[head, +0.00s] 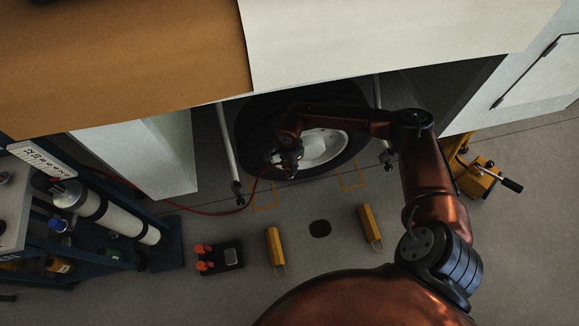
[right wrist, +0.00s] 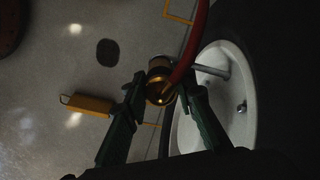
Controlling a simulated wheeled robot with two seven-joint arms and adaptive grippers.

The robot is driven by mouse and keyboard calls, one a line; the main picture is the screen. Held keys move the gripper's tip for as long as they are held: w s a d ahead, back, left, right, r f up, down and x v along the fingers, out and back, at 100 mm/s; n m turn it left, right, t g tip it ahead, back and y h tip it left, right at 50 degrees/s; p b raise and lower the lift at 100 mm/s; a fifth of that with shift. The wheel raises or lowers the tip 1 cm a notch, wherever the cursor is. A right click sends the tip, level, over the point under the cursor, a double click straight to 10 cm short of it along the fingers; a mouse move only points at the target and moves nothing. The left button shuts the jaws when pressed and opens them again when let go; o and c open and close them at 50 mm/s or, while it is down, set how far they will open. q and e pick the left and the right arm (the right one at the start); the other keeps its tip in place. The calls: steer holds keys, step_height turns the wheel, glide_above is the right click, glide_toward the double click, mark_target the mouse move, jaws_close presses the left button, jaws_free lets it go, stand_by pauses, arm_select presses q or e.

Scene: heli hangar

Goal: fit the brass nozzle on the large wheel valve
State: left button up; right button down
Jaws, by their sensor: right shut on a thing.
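The brass nozzle (right wrist: 159,72) sits between the fingers of my right gripper (right wrist: 162,92) in the right wrist view, on the end of a red hose (right wrist: 188,45). My right gripper is shut on it. In the head view the right gripper (head: 288,159) is in front of the left part of the large wheel's pale hub (head: 325,147). In the right wrist view a grey valve stem (right wrist: 212,72) sticks out of the hub (right wrist: 236,66), right of the nozzle. The hose partly covers its near end, so I cannot tell whether they touch. My left gripper is out of view.
The hose (head: 205,212) runs left to a dark blue cart (head: 168,248) with a white cylinder (head: 127,217). Yellow chocks (head: 275,247) (head: 370,226) lie on the floor. Pale struts (head: 228,150) flank the wheel. A yellow jack (head: 478,181) stands at right.

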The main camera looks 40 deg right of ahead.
mark_target(289, 166)
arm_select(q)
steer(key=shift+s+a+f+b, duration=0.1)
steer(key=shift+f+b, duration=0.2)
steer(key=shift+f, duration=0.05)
arm_select(e)
steer(key=shift+f, duration=0.6)
steer(key=c, duration=1.9)
jaws_free()
steer(key=shift+r+p, duration=2.8)
steer(key=shift+r, duration=2.8)
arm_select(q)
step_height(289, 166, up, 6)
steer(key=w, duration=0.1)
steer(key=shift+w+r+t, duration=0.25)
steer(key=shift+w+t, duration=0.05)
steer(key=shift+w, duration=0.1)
arm_select(e)
steer(key=shift+f, duration=0.1)
